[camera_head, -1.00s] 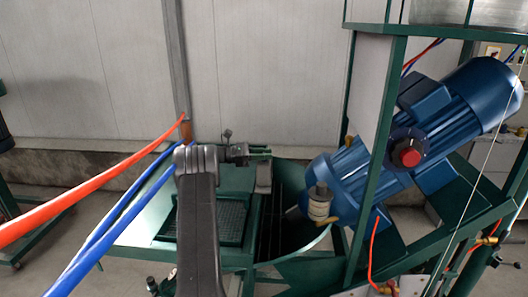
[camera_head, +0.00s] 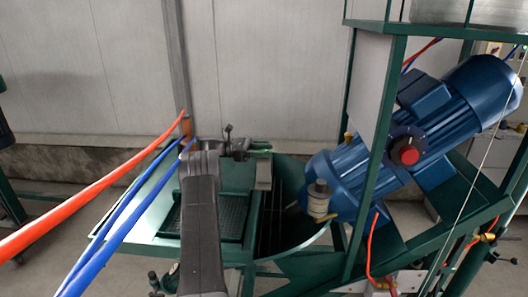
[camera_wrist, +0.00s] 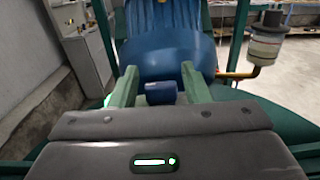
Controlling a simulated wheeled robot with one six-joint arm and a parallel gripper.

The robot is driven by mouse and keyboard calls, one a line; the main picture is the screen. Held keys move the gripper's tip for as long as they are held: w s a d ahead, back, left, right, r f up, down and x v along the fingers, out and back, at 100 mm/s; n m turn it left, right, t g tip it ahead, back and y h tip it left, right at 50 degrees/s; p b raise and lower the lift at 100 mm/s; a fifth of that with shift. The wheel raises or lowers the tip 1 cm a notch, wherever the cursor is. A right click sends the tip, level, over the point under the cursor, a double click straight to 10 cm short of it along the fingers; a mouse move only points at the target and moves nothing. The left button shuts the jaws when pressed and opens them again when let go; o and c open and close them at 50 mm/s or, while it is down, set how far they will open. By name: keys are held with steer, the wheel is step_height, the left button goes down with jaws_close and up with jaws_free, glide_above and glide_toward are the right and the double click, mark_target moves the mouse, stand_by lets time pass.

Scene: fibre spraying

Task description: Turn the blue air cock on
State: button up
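My gripper (camera_head: 262,148) is over the green machine at centre, its fingers spread to the right. In the wrist view my gripper (camera_wrist: 160,72) shows two pale green fingers standing apart. A small dark blue block (camera_wrist: 160,92) appears between them; I cannot tell whether it is the air cock or part of the blue motor, and no grip on it shows. No blue air cock can be made out for certain in the head view. Brass fittings (camera_head: 488,238) are at lower right, small and partly cut by the frame.
A large blue motor (camera_head: 345,175) with a red knob (camera_head: 405,156) sits tilted on the green frame (camera_head: 375,135). A grey-topped cup (camera_head: 318,200) stands beside it. An orange hose (camera_head: 90,190) and blue hoses (camera_head: 120,225) cross the left. The wall lies behind.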

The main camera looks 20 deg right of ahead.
steer(key=shift+o, duration=0.4)
step_height(320, 180, up, 10)
steer(key=shift+b, duration=0.9)
step_height(320, 180, down, 10)
steer(key=shift+f+p, duration=0.1)
steer(key=shift+p, duration=0.95)
steer(key=shift+t+b, duration=0.3)
steer(key=shift+n, duration=0.3)
steer(key=shift+r, duration=0.2)
